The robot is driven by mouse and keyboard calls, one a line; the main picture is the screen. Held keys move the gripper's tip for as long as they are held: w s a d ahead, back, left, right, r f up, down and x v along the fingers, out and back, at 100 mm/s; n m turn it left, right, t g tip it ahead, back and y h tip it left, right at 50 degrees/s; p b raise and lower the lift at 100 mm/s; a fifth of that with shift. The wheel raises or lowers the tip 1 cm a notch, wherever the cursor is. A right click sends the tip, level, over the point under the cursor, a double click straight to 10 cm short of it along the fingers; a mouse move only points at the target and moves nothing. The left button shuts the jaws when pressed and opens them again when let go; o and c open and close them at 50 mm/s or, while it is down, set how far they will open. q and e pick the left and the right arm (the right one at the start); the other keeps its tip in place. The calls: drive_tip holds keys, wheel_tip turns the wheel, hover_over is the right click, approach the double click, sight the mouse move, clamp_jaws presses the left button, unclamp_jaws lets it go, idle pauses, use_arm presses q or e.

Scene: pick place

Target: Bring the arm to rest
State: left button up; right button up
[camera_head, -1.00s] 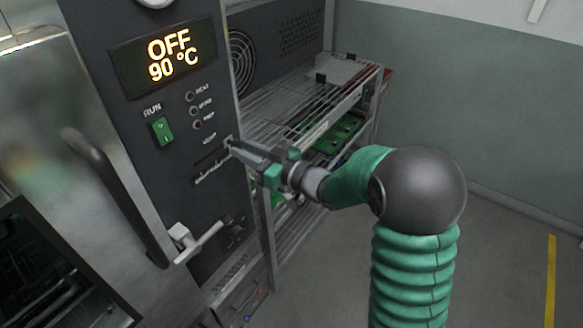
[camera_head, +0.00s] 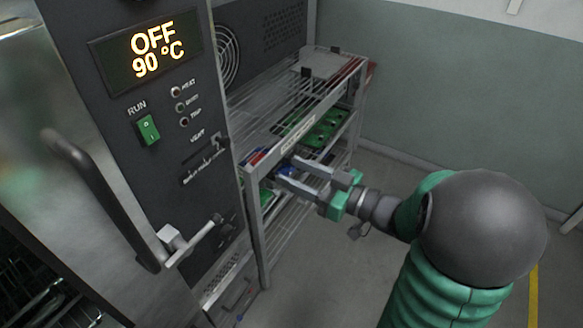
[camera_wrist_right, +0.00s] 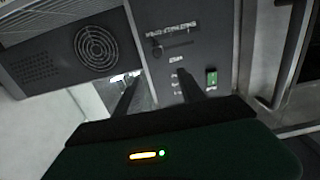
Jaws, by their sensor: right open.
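My right arm comes in from the lower right of the head view. Its right gripper (camera_head: 288,172) is open and empty, in front of the wire rack beside the oven panel (camera_head: 160,110). In the wrist view the two dark fingers (camera_wrist_right: 155,90) stand apart with nothing between them, pointing toward the panel. The vent slider (camera_head: 217,143) is at the upper right end of its slot, left of the gripper and apart from it. My left gripper is not in view.
The oven display (camera_head: 155,53) reads OFF, 90 °C. A green run switch (camera_head: 148,130), a door latch handle (camera_head: 190,243) and a long door handle (camera_head: 105,195) stick out at the left. The wire rack (camera_head: 262,225) holds green boards (camera_head: 325,125). The floor at right is clear.

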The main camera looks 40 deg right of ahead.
drive_tip(key=w+d+f+m+g+h, duration=0.2)
drive_tip(key=w+f+h, duration=0.3)
drive_tip(key=w+f, duration=0.1)
drive_tip(key=s+a+f+m+g+h, duration=0.1)
drive_tip(key=a+f+m+g+h, duration=0.15)
drive_tip(key=f+g, duration=0.45)
drive_tip(key=s+a+f+g+y+p, duration=0.1)
drive_tip(key=s+a+f+g, duration=0.4)
drive_tip(key=s+a+f, duration=0.3)
drive_tip(key=s+a, duration=0.3)
drive_tip(key=s, duration=0.1)
drive_tip(key=shift+a+f, duration=0.35)
drive_tip(key=shift+a, duration=0.05)
drive_tip(key=shift+n, duration=0.25)
drive_tip(key=shift+a, duration=0.2)
drive_tip(key=shift+d, duration=0.1)
